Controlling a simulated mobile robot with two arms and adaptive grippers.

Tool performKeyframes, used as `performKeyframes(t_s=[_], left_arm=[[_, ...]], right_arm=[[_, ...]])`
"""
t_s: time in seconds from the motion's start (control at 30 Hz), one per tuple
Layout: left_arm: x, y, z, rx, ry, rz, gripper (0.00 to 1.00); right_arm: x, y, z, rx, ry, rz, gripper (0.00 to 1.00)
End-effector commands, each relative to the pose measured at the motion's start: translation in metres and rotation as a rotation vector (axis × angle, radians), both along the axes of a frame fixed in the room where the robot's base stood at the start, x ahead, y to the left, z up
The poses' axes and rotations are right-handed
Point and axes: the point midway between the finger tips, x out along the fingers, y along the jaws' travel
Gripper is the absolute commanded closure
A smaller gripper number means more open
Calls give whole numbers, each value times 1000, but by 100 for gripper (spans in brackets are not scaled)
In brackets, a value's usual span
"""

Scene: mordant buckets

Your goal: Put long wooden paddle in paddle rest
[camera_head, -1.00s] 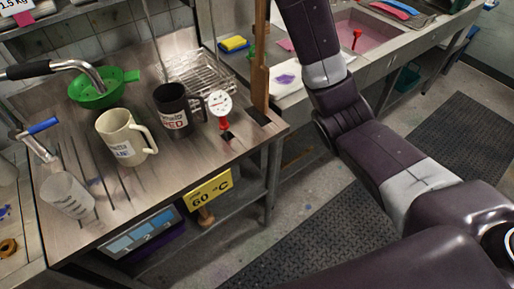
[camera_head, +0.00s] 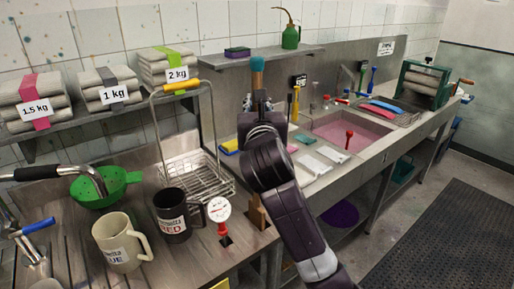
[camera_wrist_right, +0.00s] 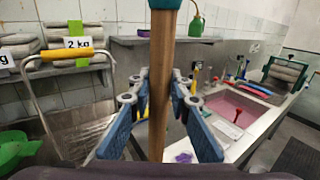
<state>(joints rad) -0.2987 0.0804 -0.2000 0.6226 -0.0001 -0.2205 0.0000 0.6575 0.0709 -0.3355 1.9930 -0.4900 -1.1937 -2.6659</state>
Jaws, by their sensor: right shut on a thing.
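The long wooden paddle stands upright, its teal-capped top (camera_head: 257,65) above my right gripper (camera_head: 258,105). In the right wrist view the paddle's shaft (camera_wrist_right: 160,80) runs between the blue pads of my right gripper (camera_wrist_right: 158,92), which is shut on it. Lower wood (camera_head: 257,213), apparently the paddle's lower part, shows beside my forearm at the right corner of the steel bench. My arm hides the middle, and I cannot tell whether the bottom touches the bench. I cannot clearly identify the paddle rest.
A wire basket (camera_head: 205,172), black mug (camera_head: 172,217), cream mug (camera_head: 120,243), round dial (camera_head: 219,209) and green colander (camera_head: 105,188) occupy the bench. Right of my arm is a sink counter with a pink-filled basin (camera_head: 350,132). A wall shelf (camera_head: 265,57) is behind the paddle.

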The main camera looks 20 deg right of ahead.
Motion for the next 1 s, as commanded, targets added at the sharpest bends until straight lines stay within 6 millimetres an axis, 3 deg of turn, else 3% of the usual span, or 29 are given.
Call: performKeyframes(t_s=[0.1, 0.3, 0.5, 0.73, 1.0], left_arm=[[2, 0, 2, -1, -3, 0, 31], [1, 0, 3, 0, -2, 0, 31], [0, 0, 2, 0, 0, 0, 31], [-2, 0, 1, 0, 2, 0, 31], [-2, 0, 1, 0, 4, 0, 31]], right_arm=[[0, 0, -35, 0, 6, -1, 100], [0, 0, -76, 0, 2, -1, 100], [0, 0, -93, 1, -2, -1, 100], [0, 0, -126, 0, 0, -1, 100], [0, 0, -131, -1, -4, 0, 100]])
